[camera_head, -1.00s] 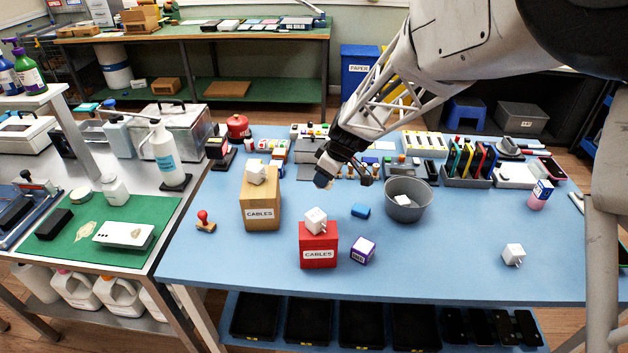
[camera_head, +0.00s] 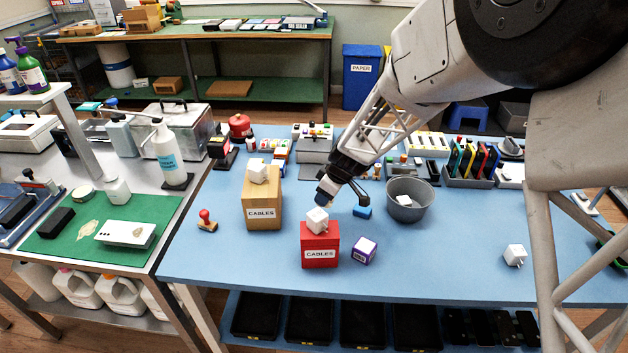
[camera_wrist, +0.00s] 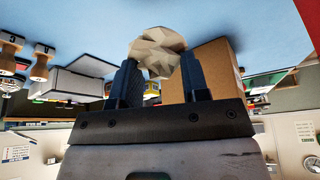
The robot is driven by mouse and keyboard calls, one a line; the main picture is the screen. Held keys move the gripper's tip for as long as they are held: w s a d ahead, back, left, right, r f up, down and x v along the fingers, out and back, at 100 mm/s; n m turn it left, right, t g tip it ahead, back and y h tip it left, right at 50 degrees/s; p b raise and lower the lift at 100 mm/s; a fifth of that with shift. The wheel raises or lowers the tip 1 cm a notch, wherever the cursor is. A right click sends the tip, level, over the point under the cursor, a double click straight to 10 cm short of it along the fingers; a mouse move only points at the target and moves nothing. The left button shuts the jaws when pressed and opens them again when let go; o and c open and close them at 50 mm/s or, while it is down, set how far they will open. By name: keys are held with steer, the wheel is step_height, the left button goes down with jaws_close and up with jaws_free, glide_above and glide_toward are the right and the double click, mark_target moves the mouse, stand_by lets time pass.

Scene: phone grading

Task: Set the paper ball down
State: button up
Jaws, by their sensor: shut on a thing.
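The paper ball, crumpled and cream-coloured, (camera_wrist: 157,52) is pinched between the two dark fingers of my gripper (camera_wrist: 158,80) in the wrist view. In the head view my gripper (camera_head: 325,197) is above the blue table (camera_head: 250,278), close behind the white charger (camera_head: 317,220) on the red CABLES box (camera_head: 319,248). I cannot tell the exact gap between the ball and the table.
A cardboard CABLES box (camera_head: 261,205) with a white charger on top stands left. The front right table is mostly clear.

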steer(key=w+a, duration=0.1)
steer(key=w, duration=0.4)
steer(key=w+a+f, duration=0.1)
steer(key=w+a, duration=0.1)
steer(key=w, duration=0.3)
steer(key=w+a, duration=0.1)
steer(key=w, duration=0.3)
steer(key=shift+w+a+f, duration=0.25)
steer(key=shift+w+a, duration=0.1)
steer(key=shift+w, duration=0.05)
steer(key=shift+f, duration=1.75)
steer(key=shift+c, duration=0.2)
steer(key=o, duration=1)
steer(key=shift+r, duration=0.15)
steer(key=shift+v, duration=5.95)
